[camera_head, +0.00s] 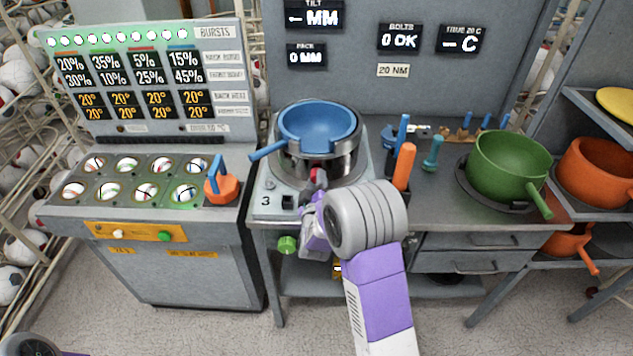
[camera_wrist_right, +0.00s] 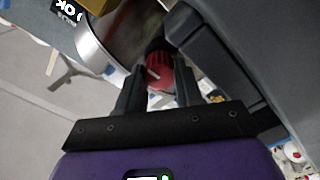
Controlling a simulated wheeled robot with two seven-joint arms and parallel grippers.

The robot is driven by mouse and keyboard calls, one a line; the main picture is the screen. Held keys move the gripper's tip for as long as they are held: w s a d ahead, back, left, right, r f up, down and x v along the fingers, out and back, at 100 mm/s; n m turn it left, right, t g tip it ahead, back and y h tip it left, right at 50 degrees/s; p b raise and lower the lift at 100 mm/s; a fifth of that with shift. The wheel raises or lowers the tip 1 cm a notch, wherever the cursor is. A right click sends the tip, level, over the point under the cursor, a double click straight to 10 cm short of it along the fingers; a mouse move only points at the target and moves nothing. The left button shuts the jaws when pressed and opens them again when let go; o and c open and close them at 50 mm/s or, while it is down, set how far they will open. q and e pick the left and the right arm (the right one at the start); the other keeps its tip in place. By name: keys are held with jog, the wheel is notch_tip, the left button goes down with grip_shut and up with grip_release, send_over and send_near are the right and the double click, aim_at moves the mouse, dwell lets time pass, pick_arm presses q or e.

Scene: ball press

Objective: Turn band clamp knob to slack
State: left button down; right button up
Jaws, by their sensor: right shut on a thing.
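The band clamp knob is red and shows in the head view (camera_head: 318,176) at the front of a metal ring clamp (camera_head: 335,160). A blue pan (camera_head: 317,125) sits in the ring. My right gripper (camera_head: 313,190) reaches up to the knob from the front. In the right wrist view the red knob (camera_wrist_right: 160,76), with a pale mark on its face, lies between the two dark fingers of the right gripper (camera_wrist_right: 158,88), which is shut on it. The hand hides part of the clamp's front.
A panel with a numeral 3 (camera_head: 266,201) and a green knob (camera_head: 287,244) are left of the hand. An orange-handled tool (camera_head: 404,166) stands close on the right. A green pan (camera_head: 508,165) sits farther right.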

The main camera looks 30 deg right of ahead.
jog(key=o, duration=1)
jog(key=shift+o, duration=0.2)
jog(key=v, duration=0.7)
jog(key=shift+s+a+p, duration=0.15)
jog(key=shift+s+p, duration=0.15)
jog(key=shift+p, duration=0.05)
